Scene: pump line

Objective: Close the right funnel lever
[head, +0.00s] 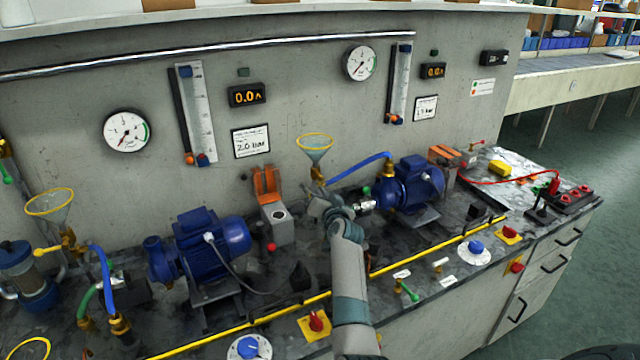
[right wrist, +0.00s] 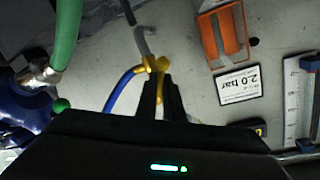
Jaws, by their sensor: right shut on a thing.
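The right funnel (head: 315,143), clear with a yellow rim, stands upright on a brass valve (head: 318,175) at the middle of the bench. A blue hose (head: 358,168) runs from it towards the right pump. My right gripper (head: 318,203) is at the valve, just below the funnel. In the right wrist view its dark fingers (right wrist: 161,88) are shut on the yellow funnel lever (right wrist: 163,64), whose rounded end shows at the fingertips. In the head view the gripper hides the lever, so its angle is hard to tell. My left gripper is not in view.
The right blue pump (head: 410,182) stands close right of my gripper. An orange-topped grey block (head: 275,215) stands close left. The left funnel (head: 50,203) with its yellow lever (head: 47,251) is far left. A yellow pipe (head: 400,257) runs along the bench front.

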